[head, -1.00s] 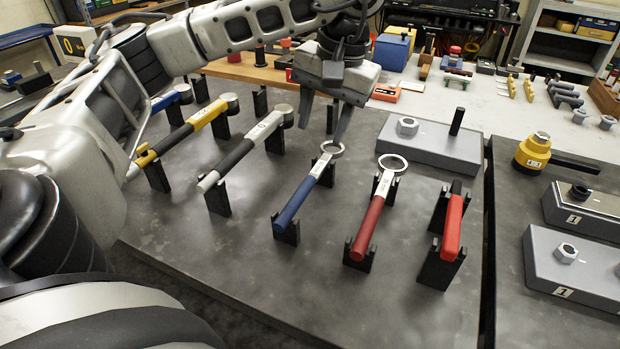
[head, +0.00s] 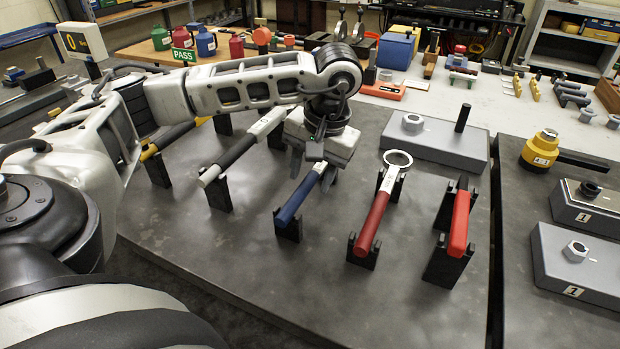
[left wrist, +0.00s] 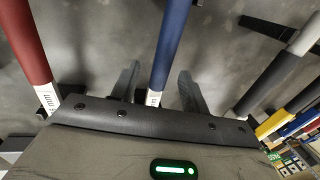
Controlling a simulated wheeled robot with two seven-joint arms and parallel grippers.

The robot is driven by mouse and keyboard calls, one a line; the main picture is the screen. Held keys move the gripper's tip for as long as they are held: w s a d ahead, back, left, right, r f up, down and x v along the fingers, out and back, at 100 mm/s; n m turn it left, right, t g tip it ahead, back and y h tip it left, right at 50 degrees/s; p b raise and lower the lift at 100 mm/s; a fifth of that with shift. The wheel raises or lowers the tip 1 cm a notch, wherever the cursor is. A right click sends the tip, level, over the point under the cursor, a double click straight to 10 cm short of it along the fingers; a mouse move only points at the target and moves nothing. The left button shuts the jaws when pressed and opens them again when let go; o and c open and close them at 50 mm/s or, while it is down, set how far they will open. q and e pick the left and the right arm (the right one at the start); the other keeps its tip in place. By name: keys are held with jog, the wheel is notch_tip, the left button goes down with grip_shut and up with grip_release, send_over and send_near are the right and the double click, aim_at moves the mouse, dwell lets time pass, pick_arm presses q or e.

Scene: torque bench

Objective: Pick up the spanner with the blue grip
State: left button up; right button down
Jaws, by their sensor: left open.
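The spanner with the blue grip (head: 301,198) lies on black holders on the grey bench, its ring end hidden under my left gripper in the head view. My left gripper (head: 312,180) is over its upper part, fingers pointing down. In the left wrist view, the blue spanner (left wrist: 172,45) runs between the two fingertips of my left gripper (left wrist: 158,85). The fingers are open, with a gap on each side of the spanner. My right gripper is not in view.
A red-grip ring spanner (head: 374,222) rests just right of the blue one, and another red-handled tool (head: 459,222) stands further right. A grey-headed tool with a dark grip (head: 240,150) lies on the left. A grey block with a nut (head: 432,140) is behind.

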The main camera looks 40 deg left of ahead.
pick_arm(q)
grip_shut()
jog(key=shift+r, duration=0.15)
